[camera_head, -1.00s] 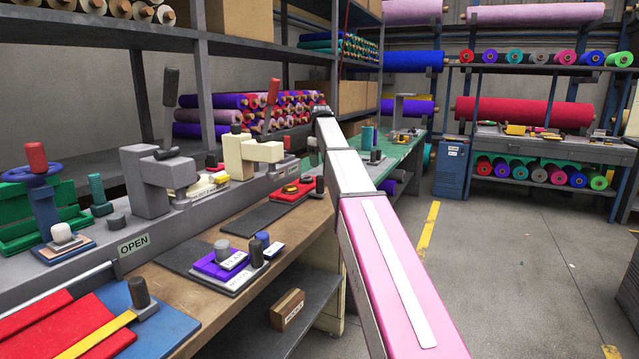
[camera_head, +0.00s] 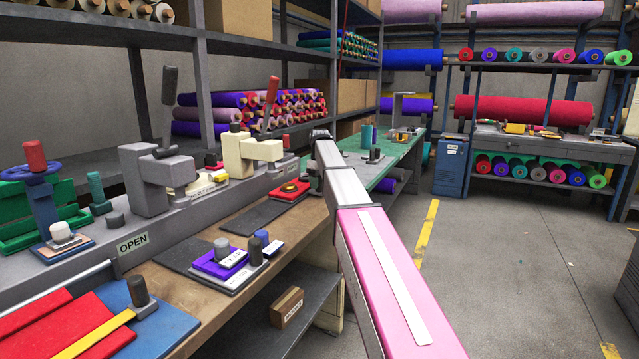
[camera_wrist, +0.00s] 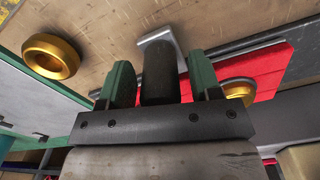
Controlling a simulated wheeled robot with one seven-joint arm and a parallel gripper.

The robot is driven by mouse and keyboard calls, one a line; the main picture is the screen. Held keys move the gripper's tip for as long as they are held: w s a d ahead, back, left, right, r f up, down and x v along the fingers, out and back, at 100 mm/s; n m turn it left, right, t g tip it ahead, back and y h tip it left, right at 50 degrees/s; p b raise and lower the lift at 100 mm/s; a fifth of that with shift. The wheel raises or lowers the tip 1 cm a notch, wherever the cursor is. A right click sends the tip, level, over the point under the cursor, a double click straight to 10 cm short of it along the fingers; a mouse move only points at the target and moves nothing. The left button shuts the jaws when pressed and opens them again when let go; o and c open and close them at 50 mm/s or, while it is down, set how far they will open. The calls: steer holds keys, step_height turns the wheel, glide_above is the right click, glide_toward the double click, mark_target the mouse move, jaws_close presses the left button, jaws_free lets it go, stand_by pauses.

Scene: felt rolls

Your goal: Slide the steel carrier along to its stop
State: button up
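In the wrist view, a dark upright cylindrical handle (camera_wrist: 160,75) stands between the two green fingers of my gripper (camera_wrist: 161,68). A thin gap seems to show on each side, so the fingers are around the handle, not clearly pressed on it. A pale steel bracket (camera_wrist: 165,39), which looks like the steel carrier, joins the handle's far end beside a red board (camera_wrist: 262,72). In the head view, the red board (camera_head: 287,193) lies on the bench, with the dark handle (camera_head: 313,182) near its right edge. My arm hides most of my gripper there. The stop cannot be made out.
Brass rings lie left of the bracket (camera_wrist: 51,57) and on the red board (camera_wrist: 240,91). A cream clamp (camera_head: 240,155) and a grey press (camera_head: 155,180) stand behind on the bench. A purple block (camera_head: 220,263) lies nearer. The floor at right is clear.

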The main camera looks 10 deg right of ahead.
jaws_close()
steer(key=s+a, duration=0.4)
steer(key=s, duration=0.2)
steer(key=s+a, duration=0.5)
steer(key=s, duration=0.2)
steer(key=s+a, duration=0.5)
steer(key=s, duration=0.1)
steer(key=shift+s+a, duration=0.15)
steer(key=shift+s, duration=0.35)
steer(key=shift+o, duration=0.8)
jaws_free()
steer(key=shift+a, duration=0.1)
